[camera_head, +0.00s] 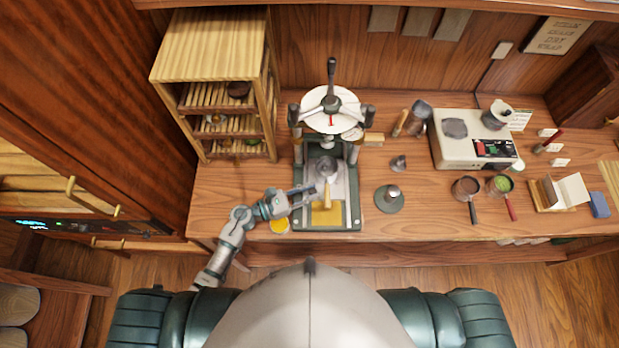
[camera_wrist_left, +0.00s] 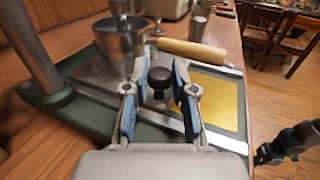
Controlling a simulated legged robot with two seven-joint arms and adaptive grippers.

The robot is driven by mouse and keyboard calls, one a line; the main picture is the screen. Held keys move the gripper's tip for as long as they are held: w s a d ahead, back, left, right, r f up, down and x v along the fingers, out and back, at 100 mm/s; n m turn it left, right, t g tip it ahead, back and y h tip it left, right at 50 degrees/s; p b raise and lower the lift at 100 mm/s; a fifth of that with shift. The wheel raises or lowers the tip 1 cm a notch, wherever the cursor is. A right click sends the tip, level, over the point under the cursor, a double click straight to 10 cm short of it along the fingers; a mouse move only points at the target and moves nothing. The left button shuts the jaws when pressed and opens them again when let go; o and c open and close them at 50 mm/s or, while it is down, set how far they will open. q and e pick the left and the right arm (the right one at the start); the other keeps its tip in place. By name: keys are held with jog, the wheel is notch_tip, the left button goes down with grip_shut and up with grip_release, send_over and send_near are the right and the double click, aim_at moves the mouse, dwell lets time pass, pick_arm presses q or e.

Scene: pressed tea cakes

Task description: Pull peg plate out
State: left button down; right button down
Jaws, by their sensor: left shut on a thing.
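The press (camera_head: 331,112) stands on the bench with a grey metal plate (camera_head: 341,189) lying on its green base (camera_head: 355,212). In the left wrist view, the plate (camera_wrist_left: 92,72) carries a black knob (camera_wrist_left: 158,80) between my finger pads. My left gripper (camera_head: 312,192) reaches in from the left at the plate's front part and is shut on the knob; it also shows in the left wrist view (camera_wrist_left: 158,97). A yellow panel (camera_wrist_left: 217,100) lies in front of the plate. A dark jointed part, perhaps my right gripper (camera_wrist_left: 285,146), shows at the lower right edge, its jaws unclear.
A metal cup (camera_wrist_left: 120,42) and a wooden cylinder (camera_wrist_left: 193,52) are close to my fingers. A wooden rack (camera_head: 213,95) stands left of the press. A round green base with a metal piece (camera_head: 389,199) stands right. The bench front edge is near.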

pick_arm(q)
jog(key=s, duration=0.5)
jog(key=shift+s, duration=0.2)
jog(key=shift+w, duration=0.1)
jog(key=c, duration=0.9)
grip_release()
jog(key=shift+c, duration=0.2)
jog(key=v, duration=1.2)
jog(key=shift+a, duration=0.1)
